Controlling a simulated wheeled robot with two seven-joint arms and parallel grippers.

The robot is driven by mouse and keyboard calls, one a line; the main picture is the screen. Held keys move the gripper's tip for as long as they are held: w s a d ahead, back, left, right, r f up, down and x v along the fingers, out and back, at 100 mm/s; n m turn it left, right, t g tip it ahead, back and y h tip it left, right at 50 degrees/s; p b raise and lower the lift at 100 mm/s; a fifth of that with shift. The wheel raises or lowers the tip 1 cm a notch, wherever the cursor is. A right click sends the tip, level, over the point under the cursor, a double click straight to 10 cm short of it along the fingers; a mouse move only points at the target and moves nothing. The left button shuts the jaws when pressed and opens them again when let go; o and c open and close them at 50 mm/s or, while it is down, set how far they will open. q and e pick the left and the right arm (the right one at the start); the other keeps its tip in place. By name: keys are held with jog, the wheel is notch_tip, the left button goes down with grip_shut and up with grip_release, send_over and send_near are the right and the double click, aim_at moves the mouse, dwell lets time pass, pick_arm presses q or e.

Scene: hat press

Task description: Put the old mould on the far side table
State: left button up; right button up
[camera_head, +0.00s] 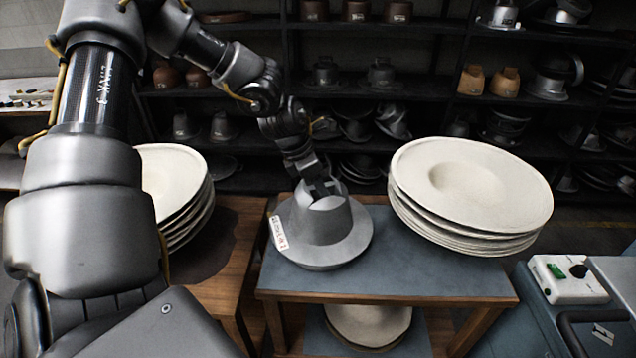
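A grey metal hat-shaped mould (318,236) with a wide brim and a white label stands crown up at the left end of a blue-topped side table (420,275). Its brim reaches over the table's left edge. I cannot tell whether it rests on the top or is held just above it. My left gripper (321,190) points down at the mould's crown, with its fingers at the top of the crown. Whether the fingers are closed on it is not clear. My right gripper is not in view.
A stack of cream hat blanks (470,190) fills the table's right rear. Another stack (172,185) stands on a wooden table (225,275) at left. Dark shelves (420,90) with moulds stand behind. A white control box (568,280) is at right. The blue top's front middle is clear.

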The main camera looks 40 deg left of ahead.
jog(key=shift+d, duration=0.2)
pick_arm(q)
jog(key=shift+r+p, duration=0.2)
jog(key=shift+p, duration=0.1)
jog(key=shift+a+r, duration=0.15)
jog(key=shift+r, duration=0.1)
jog(key=b+v, duration=0.1)
jog(key=v, duration=1)
jog(key=shift+b, duration=0.35)
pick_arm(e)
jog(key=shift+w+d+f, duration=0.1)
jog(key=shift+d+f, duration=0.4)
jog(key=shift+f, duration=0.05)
pick_arm(q)
jog(key=shift+s+r, duration=0.1)
jog(key=shift+r, duration=0.05)
